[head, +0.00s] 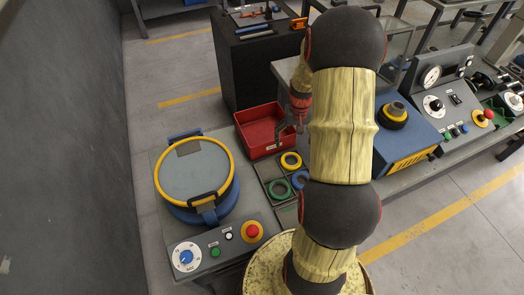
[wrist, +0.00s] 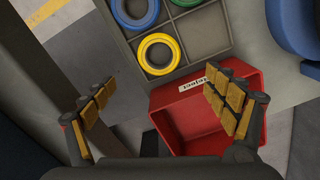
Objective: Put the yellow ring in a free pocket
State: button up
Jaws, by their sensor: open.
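The yellow ring (wrist: 158,37) lies flat in a pocket of the dark tray (wrist: 205,30); it also shows in the head view (head: 284,161). The pocket beside it is empty. A green ring (wrist: 137,24) and a blue ring (wrist: 185,2) occupy other pockets; the tray's far part is cut off in the wrist view. My gripper (wrist: 160,100) is open and empty, its two padded fingers wide apart. In the head view it is near the red bin, partly behind my arm.
The red bin (head: 258,115), with a white label, stands next to the tray and looks empty. A round blue and yellow machine (head: 195,172) and a control panel (head: 218,248) are left of the tray. A blue box (head: 408,140) stands to the right.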

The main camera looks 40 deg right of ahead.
jog(key=w+a+r+n+t+h, duration=0.1)
jog(key=a+r+n+t, duration=0.25)
jog(key=a+r, duration=1.6)
jog(key=s+a+r+n+t, duration=0.1)
jog(key=s+a+r+n, duration=0.1)
jog(key=s+a+r, duration=0.2)
jog(key=s+a+r+n+t+y, duration=0.1)
jog(key=s+a+r+n, duration=0.1)
jog(key=s+a+r, duration=0.3)
jog(key=s+a, duration=0.3)
jog(key=a, duration=0.2)
jog(key=shift+a+r, duration=0.25)
jog(key=shift+r, duration=0.05)
jog(key=shift+s+n, duration=0.1)
jog(key=shift+n, duration=0.15)
jog(key=shift+c, duration=0.8)
